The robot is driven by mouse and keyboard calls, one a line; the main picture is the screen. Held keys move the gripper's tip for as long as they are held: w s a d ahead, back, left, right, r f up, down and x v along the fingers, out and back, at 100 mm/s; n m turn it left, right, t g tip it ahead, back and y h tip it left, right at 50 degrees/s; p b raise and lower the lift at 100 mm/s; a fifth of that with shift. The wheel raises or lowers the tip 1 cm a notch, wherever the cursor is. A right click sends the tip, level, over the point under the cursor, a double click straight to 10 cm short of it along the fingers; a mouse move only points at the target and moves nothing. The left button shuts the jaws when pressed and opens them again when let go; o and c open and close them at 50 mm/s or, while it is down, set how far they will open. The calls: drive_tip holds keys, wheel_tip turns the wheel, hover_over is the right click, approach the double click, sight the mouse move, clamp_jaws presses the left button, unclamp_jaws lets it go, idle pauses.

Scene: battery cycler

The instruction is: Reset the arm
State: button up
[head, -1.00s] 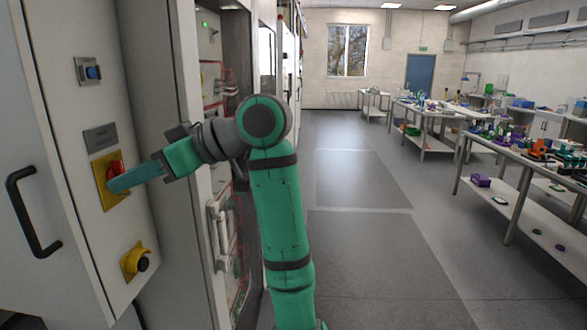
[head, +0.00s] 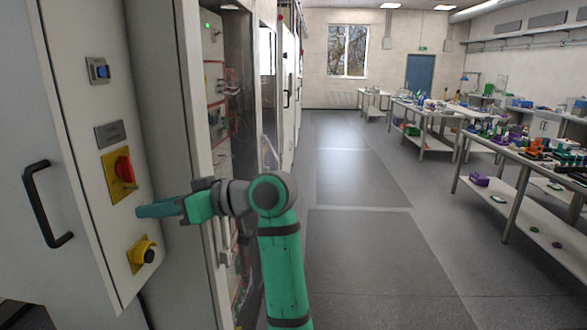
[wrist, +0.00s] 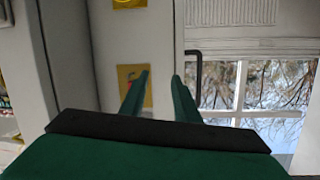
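My arm is green and grey. My gripper (head: 140,211) is in front of the cabinet panel, between the red rotary switch above and the black button below. In the wrist view its two green fingers (wrist: 160,77) stand apart with nothing between them. The red switch (head: 124,168) sits on a yellow plate and is clear of the gripper. The black button (head: 148,256) sits in a yellow housing. In the wrist view a yellow plate (wrist: 127,72) shows partly behind the left finger.
A blue button (head: 102,71) is higher on the white cabinet (head: 80,140), and a black handle (head: 45,205) is at left. An open rack (head: 218,110) stands behind my arm. The grey floor (head: 360,250) is clear, with workbenches (head: 520,160) to the right.

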drive_tip(key=w+d+f+m+t, duration=0.2)
drive_tip(key=f+m+t, duration=0.15)
drive_tip(key=f, duration=0.75)
drive_tip(key=w+d+f+m+t, duration=0.2)
drive_tip(key=w+f+m+t, duration=0.15)
drive_tip(key=f, duration=0.75)
drive_tip(key=s+d+f+m+t+h, duration=0.1)
drive_tip(key=s+d+f+m+h, duration=0.15)
drive_tip(key=f, duration=0.45)
drive_tip(key=s+d+f+m+t+h, duration=0.2)
drive_tip(key=s+d+f, duration=0.2)
drive_tip(key=f, duration=0.4)
drive_tip(key=s+d+f+m+t+h, duration=0.1)
drive_tip(key=s+d+f+m+h, duration=0.2)
drive_tip(key=f, duration=0.4)
drive_tip(key=s+d+f+m+h, duration=0.1)
drive_tip(key=s+d+f+h, duration=0.3)
drive_tip(key=s, duration=0.6)
drive_tip(key=s+d+f+m+h, duration=0.1)
drive_tip(key=s+d+f, duration=0.4)
drive_tip(key=s, duration=0.5)
drive_tip(key=s+d+r+n+h, duration=0.1)
drive_tip(key=s+d+r, duration=0.1)
drive_tip(key=s, duration=0.8)
drive_tip(key=s+d+r+n+t+h, duration=0.1)
drive_tip(key=s+r, duration=0.3)
drive_tip(key=s, duration=0.5)
drive_tip(key=shift+s+d+r+n, duration=0.2)
drive_tip(key=shift+s+d+n, duration=0.2)
drive_tip(key=shift+d, duration=0.5)
